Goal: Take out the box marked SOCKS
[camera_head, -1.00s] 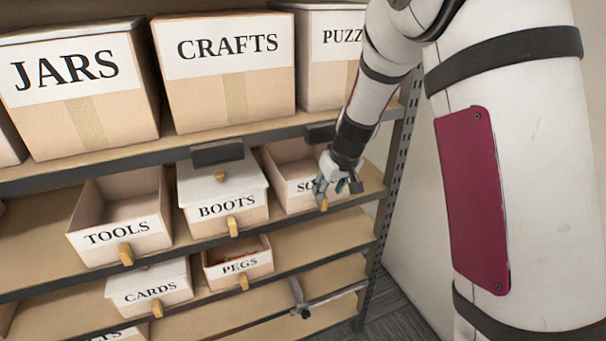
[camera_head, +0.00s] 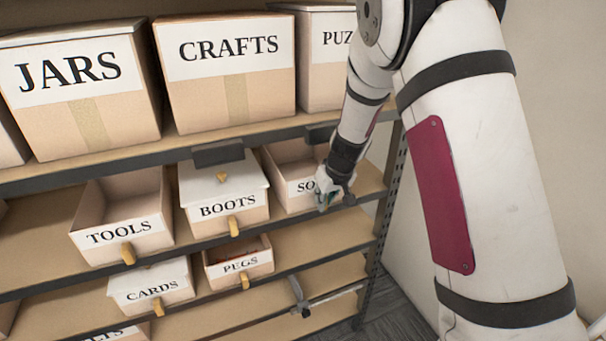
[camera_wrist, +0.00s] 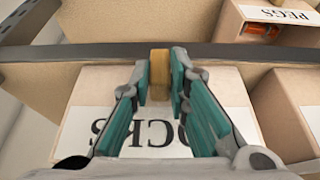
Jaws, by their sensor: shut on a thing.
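The open SOCKS box (camera_head: 287,160) stands on the middle shelf at its right end, beside the BOOTS box. Its label is partly covered by my gripper (camera_head: 328,198) in the head view. In the wrist view the label reads upside down (camera_wrist: 104,134), and a wooden knob (camera_wrist: 159,72) juts from the box front. My gripper (camera_wrist: 159,84) has its teal finger pads on both sides of this knob and is shut on it. The box still rests on the shelf.
The BOOTS box (camera_head: 225,193) is close on the left, with the TOOLS box (camera_head: 127,238) beyond it. The PEGS box (camera_head: 238,264) is on the shelf below. The upper shelf edge (camera_head: 120,154) runs above; a rack post (camera_head: 384,220) stands at right.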

